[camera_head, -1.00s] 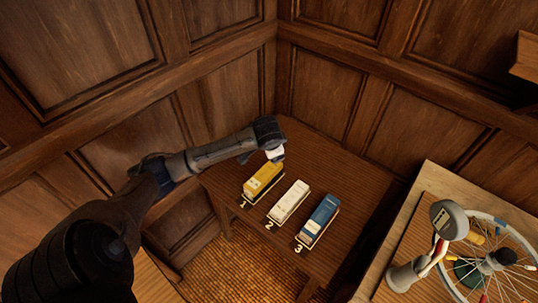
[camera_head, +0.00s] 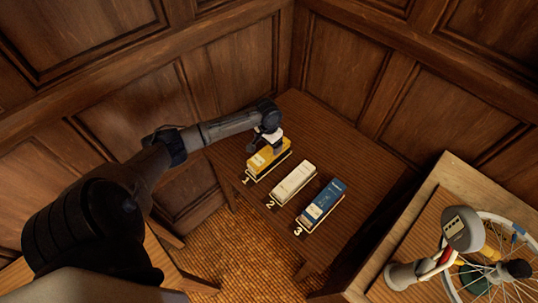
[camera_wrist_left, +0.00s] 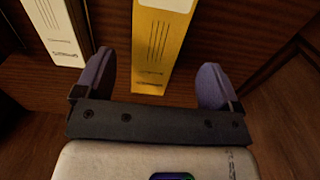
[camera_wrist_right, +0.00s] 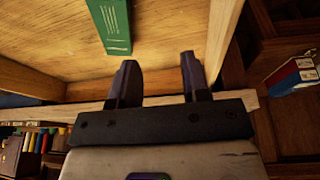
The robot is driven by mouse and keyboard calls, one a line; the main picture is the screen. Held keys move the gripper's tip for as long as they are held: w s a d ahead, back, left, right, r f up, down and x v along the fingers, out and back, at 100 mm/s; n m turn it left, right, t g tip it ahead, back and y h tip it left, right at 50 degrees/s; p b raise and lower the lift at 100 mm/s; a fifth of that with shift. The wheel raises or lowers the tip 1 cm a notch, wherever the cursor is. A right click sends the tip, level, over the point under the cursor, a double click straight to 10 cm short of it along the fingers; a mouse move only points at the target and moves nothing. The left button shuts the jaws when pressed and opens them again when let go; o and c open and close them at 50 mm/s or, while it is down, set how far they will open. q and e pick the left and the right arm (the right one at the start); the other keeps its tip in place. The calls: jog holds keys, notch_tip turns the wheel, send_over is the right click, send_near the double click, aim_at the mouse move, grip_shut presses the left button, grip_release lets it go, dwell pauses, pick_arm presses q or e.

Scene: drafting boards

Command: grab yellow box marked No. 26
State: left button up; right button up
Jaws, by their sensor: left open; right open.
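The yellow box (camera_head: 266,158) lies on the wooden table at the slot marked 1, left of a white box (camera_head: 293,182) and a blue box (camera_head: 323,201). Its printed number is too small to read. My left gripper (camera_head: 270,140) is over the yellow box's far end. In the left wrist view the gripper (camera_wrist_left: 155,82) is open, and the yellow box (camera_wrist_left: 157,50) shows between its two fingers, with space on both sides. The white box (camera_wrist_left: 55,30) is at upper left there. My right gripper (camera_wrist_right: 160,75) is open and empty, facing a wooden shelf with a green box (camera_wrist_right: 110,25).
The small wooden table (camera_head: 350,150) stands in a panelled corner with bare top behind the boxes. Several books (camera_wrist_right: 35,142) show in the right wrist view.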

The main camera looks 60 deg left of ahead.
aim_at(269, 151)
pick_arm(q)
jog(key=shift+f, duration=0.75)
jog(key=shift+d+f+b, duration=0.2)
jog(key=shift+f+b, duration=0.6)
jog(key=shift+f, duration=1.5)
jog(key=shift+w, duration=0.1)
jog(key=shift+c, duration=0.4)
jog(key=c, duration=1.1)
